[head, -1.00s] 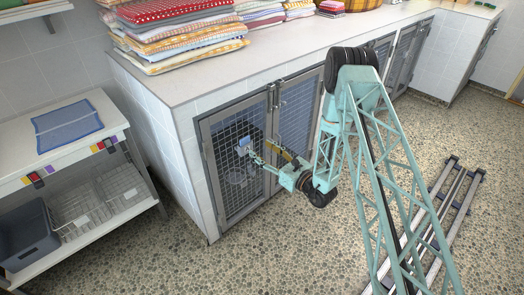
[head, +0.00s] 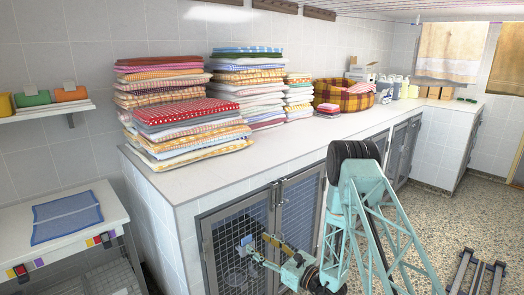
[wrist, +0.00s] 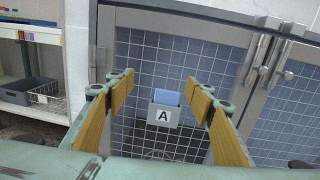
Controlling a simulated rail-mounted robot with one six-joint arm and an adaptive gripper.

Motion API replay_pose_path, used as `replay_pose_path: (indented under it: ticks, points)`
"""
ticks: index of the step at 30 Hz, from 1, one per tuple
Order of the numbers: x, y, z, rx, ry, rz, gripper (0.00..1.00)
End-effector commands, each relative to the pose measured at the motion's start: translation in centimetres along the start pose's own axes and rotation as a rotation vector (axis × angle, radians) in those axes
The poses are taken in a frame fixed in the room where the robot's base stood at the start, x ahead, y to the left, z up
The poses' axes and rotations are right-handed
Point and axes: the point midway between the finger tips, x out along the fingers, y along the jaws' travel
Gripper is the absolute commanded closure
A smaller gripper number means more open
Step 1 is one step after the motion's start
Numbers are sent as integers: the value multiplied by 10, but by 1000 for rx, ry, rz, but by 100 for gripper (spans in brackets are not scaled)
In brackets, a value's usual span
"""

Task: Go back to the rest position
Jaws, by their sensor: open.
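My gripper (head: 262,248) is in front of the mesh kennel doors (head: 234,240) under the white counter. In the wrist view my gripper (wrist: 162,92) is open, its two wood-padded fingers apart with nothing between them. Beyond the fingers a grey holder (wrist: 164,112) marked "A" is at the mesh door (wrist: 140,60), with something blue in its top. Whether the fingertips touch the door or holder cannot be told.
Folded towel stacks (head: 190,110) stand on the counter (head: 240,165). A blue cloth (head: 67,217) lies on the white side table (head: 105,200) at left. Rails (head: 478,272) lie on the pebbled floor (head: 440,225) at right. Door handles (wrist: 265,55) stick out at the right in the wrist view.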

Motion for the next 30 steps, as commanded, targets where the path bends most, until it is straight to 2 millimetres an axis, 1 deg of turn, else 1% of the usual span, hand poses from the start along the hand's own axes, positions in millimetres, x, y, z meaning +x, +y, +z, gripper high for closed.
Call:
replay_pose_path:
  ticks: [1,3,14,22,30]
  points:
    - [2,3,12,-7,-5,17,51]
    - [5,10,28,-17,-10,46,51]
    - [9,51,104,-76,-25,200,51]
    - [4,84,157,-130,-30,313,51]
    - [-7,118,205,-193,-29,424,51]
